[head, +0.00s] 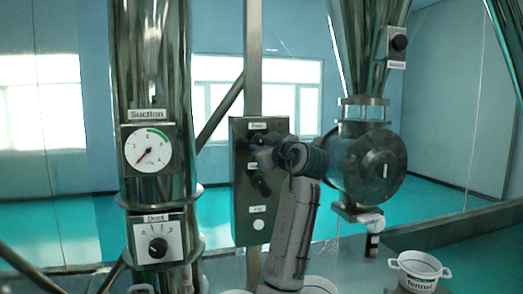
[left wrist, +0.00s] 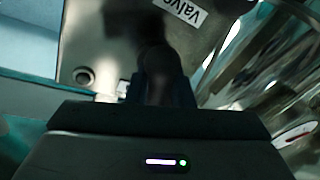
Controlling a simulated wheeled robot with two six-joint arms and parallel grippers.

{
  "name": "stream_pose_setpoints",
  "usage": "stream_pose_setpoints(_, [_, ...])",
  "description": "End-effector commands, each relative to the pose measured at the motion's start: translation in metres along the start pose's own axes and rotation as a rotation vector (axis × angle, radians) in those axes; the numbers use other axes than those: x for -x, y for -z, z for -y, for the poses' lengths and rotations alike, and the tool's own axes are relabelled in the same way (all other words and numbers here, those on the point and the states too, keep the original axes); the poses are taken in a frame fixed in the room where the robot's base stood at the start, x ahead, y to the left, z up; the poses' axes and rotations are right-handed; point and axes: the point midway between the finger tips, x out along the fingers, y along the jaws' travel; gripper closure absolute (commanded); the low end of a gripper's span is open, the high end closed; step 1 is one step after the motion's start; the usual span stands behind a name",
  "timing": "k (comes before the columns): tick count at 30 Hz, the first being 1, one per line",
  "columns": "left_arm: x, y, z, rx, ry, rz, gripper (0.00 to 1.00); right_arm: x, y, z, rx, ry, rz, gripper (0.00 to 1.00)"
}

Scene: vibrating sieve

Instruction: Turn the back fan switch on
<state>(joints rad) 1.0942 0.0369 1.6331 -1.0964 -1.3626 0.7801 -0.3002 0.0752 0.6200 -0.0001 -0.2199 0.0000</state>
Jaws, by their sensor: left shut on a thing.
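The dark control panel (head: 240,215) stands in the middle of the head view, with small labels that are hard to read there. The fan switch, a dark knob (left wrist: 160,65) on the panel's upper part, is mostly covered by my left gripper in the head view. My left gripper (head: 262,156) is shut on this knob, its arm rising from below. In the left wrist view the knob is dark and blurred between the jaws, close to a "Valve" label (left wrist: 182,10). A second dark knob (head: 261,187) sits just below the gripper. My right gripper is out of view.
A steel column with a Suction gauge (head: 147,148) and a Duct dial (head: 157,240) stands left. A steel drum (head: 375,165) stands close right of the panel. A white pot (head: 418,268) sits lower right. A white button (head: 258,224) is low on the panel.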

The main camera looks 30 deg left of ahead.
Motion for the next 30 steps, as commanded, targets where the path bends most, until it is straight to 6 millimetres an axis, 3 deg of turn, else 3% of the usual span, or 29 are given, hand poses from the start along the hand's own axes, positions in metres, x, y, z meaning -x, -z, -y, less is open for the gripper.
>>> stream_pose_setpoints(15, [0.0,-0.002,0.0,-0.442,-0.051,-0.091,1.0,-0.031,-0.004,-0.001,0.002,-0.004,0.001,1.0])
stream_pose_setpoints(30, [0.0,0.0,-0.001,-0.816,-0.092,-0.166,1.0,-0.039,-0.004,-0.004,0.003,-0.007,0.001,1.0])
